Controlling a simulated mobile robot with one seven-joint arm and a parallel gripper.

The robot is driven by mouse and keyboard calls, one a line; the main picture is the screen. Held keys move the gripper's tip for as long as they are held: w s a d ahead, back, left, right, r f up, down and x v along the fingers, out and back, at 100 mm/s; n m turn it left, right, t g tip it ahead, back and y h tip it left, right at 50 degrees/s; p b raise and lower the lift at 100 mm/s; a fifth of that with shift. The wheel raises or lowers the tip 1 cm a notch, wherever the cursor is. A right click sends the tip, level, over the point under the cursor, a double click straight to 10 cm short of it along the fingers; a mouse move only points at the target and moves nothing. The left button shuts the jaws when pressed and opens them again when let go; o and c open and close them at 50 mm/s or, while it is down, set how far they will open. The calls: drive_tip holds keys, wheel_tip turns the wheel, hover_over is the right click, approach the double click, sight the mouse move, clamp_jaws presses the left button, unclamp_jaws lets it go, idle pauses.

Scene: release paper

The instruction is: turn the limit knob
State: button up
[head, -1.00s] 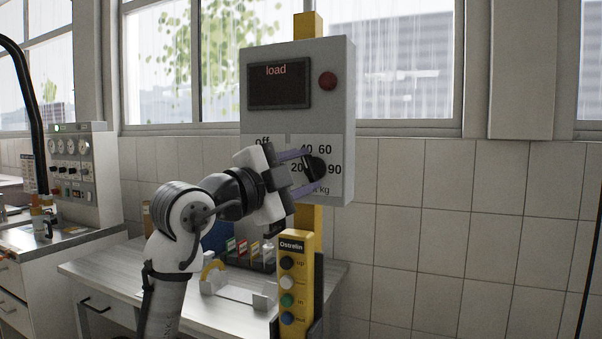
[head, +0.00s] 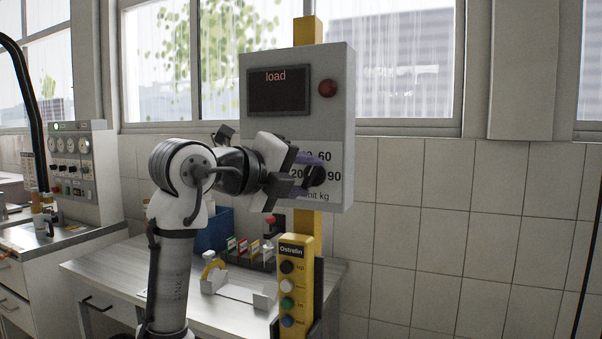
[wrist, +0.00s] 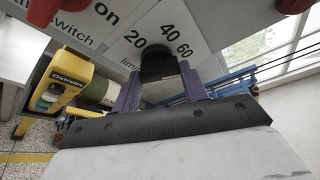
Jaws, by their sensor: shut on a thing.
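The black limit knob (head: 319,175) sits on the white dial label of the grey box, beside the numbers 20, 60 and 90. My gripper (head: 311,174) reaches it from the left, with its purple fingers shut on it. In the wrist view, the knob (wrist: 157,66) lies between the two fingers (wrist: 158,88), with 20, 40 and 60 printed around it. My gripper hides part of the dial in the head view, and I cannot tell which number the knob points at.
The grey box (head: 333,110) has a screen (head: 279,90) reading "load" and a red button (head: 327,88). A yellow button pendant (head: 293,245) hangs below on the yellow post (head: 308,30). A red switch (wrist: 40,12) is close by in the wrist view. A bench (head: 120,262) stands below.

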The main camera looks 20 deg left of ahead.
drive_tip(key=shift+m, duration=0.4)
drive_tip(key=o, duration=1)
drive_tip(key=b+v, duration=0.1)
drive_tip(key=v, duration=0.6)
drive_tip(key=b+v, duration=0.2)
drive_tip(key=v, duration=0.4)
drive_tip(key=shift+s+a+r, duration=0.1)
drive_tip(key=shift+s+r, duration=0.2)
drive_tip(key=shift+s, duration=0.05)
drive_tip(key=shift+w, duration=0.1)
